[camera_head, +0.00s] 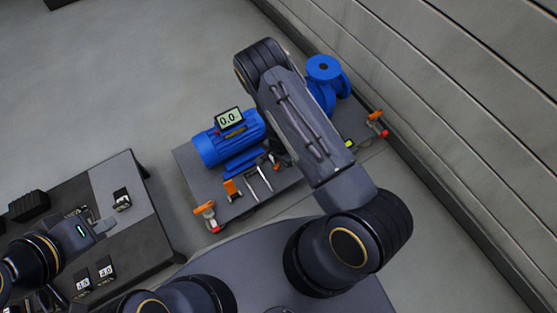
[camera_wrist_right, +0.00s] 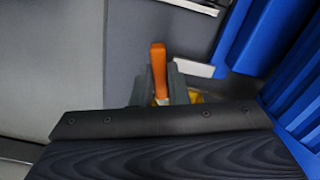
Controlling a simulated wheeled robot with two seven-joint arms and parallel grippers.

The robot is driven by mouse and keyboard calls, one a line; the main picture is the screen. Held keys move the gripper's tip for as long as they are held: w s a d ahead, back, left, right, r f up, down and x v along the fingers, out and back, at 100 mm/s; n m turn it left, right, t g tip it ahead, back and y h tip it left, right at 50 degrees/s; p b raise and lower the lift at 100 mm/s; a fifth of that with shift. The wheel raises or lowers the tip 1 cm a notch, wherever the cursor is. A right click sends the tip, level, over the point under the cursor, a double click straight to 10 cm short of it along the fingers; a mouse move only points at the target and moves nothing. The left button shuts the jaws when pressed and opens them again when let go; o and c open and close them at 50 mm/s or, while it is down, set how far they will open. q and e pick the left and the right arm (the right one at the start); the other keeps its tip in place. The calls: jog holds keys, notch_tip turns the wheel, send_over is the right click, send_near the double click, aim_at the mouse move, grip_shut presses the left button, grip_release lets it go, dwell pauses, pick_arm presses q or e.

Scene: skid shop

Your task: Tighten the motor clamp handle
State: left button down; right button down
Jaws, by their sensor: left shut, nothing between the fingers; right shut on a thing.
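The blue motor (camera_head: 228,144) sits on a grey skid plate (camera_head: 187,166), with a small display reading 0.0 (camera_head: 229,118) above it. In the right wrist view an orange handle (camera_wrist_right: 158,68) stands between the fingers of my right gripper (camera_wrist_right: 160,92), which is shut on it. Blue motor ribs (camera_wrist_right: 285,60) show to its right. In the head view my right arm covers most of that gripper and what it holds. My left gripper (camera_head: 104,227) is shut and empty over the dark bench at the left, apart from the skid.
A blue pump (camera_head: 325,80) stands at the skid's far end, partly behind my right arm. Orange-handled clamps sit at the near corner (camera_head: 204,209) and far corner (camera_head: 375,117). The dark bench (camera_head: 140,212) holds small numbered blocks (camera_head: 105,267). A panelled wall (camera_head: 450,100) bounds the right.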

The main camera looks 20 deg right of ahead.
jog(key=m, duration=0.2)
jog(key=shift+m, duration=0.4)
jog(key=c, duration=1.2)
grip_release()
jog(key=shift+c, duration=0.2)
jog(key=shift+r, duration=0.1)
notch_tip(320, 180, up, 7)
jog(key=p, duration=0.5)
jog(key=shift+p, duration=0.35)
